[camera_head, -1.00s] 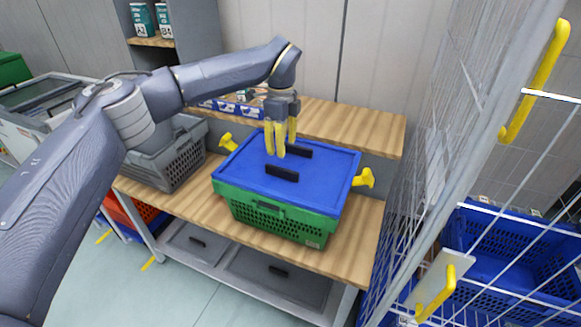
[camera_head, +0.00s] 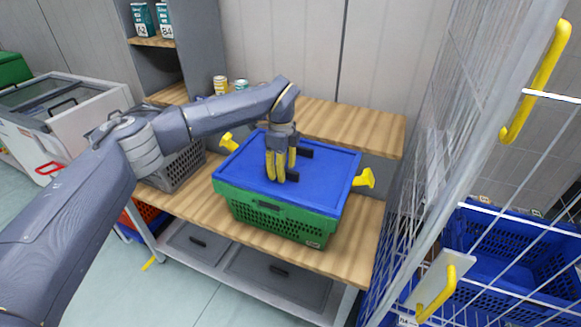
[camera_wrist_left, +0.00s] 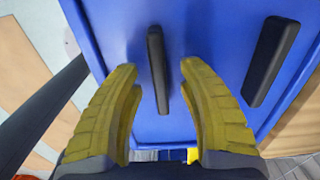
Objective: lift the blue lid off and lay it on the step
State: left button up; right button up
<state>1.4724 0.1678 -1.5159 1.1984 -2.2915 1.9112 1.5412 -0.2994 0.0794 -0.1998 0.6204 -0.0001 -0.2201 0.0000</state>
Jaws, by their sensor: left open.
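The blue lid (camera_head: 325,177) lies on top of a green crate (camera_head: 283,221) on the wooden bench. It has two black bar handles. In the left wrist view the blue lid (camera_wrist_left: 205,50) fills most of the picture, with one black handle (camera_wrist_left: 158,70) between my fingers and a second handle (camera_wrist_left: 270,60) to the right. My left gripper (camera_head: 278,180) points down over the lid, its yellow fingers open on both sides of the nearer handle. In the head view the fingers hide most of that handle. The raised wooden step (camera_head: 350,127) runs behind the crate. My right gripper is not in view.
Yellow brackets stand left (camera_head: 227,142) and right (camera_head: 364,178) of the crate. A grey crate (camera_head: 178,168) sits to the left. A wire mesh panel (camera_head: 450,130) stands close on the right. The step's right part is bare.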

pick_arm(q)
jog(key=shift+f, duration=0.3)
grip_shut()
dwell(0.3)
